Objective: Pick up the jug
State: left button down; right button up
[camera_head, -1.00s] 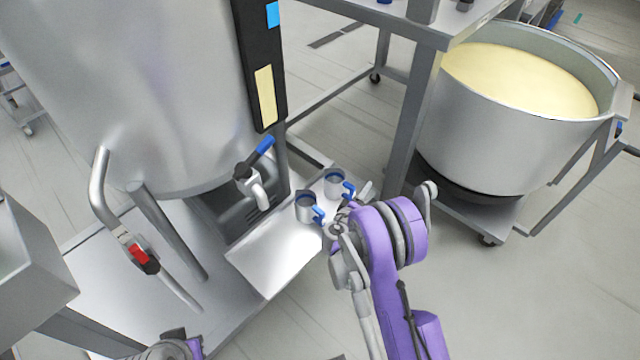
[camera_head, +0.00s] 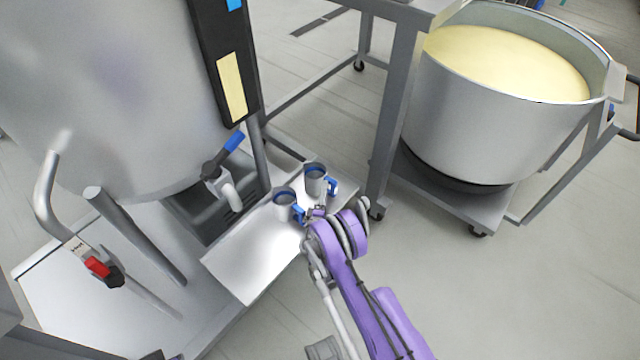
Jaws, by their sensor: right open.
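Two small metal jugs with blue handles stand upright on a steel shelf (camera_head: 245,262). The nearer jug (camera_head: 283,208) is on the left, and the farther jug (camera_head: 314,182) is behind it to the right. My right gripper (camera_head: 313,212) is open at the end of the purple arm, close to the blue handles on the right side of the jugs. The wrist partly hides the fingers, and I cannot tell whether they touch a handle. My left gripper is not in view.
A large steel tank (camera_head: 110,100) with a blue-handled tap (camera_head: 222,165) stands left of the jugs. A red-handled valve pipe (camera_head: 95,265) is at lower left. A wheeled vat (camera_head: 490,125) of pale yellow liquid stands at right. The floor at lower right is clear.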

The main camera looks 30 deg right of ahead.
aim_at(328, 179)
jog(key=x, duration=0.5)
jog(key=shift+s+d, duration=0.1)
jog(key=shift+d, duration=0.05)
grip_shut()
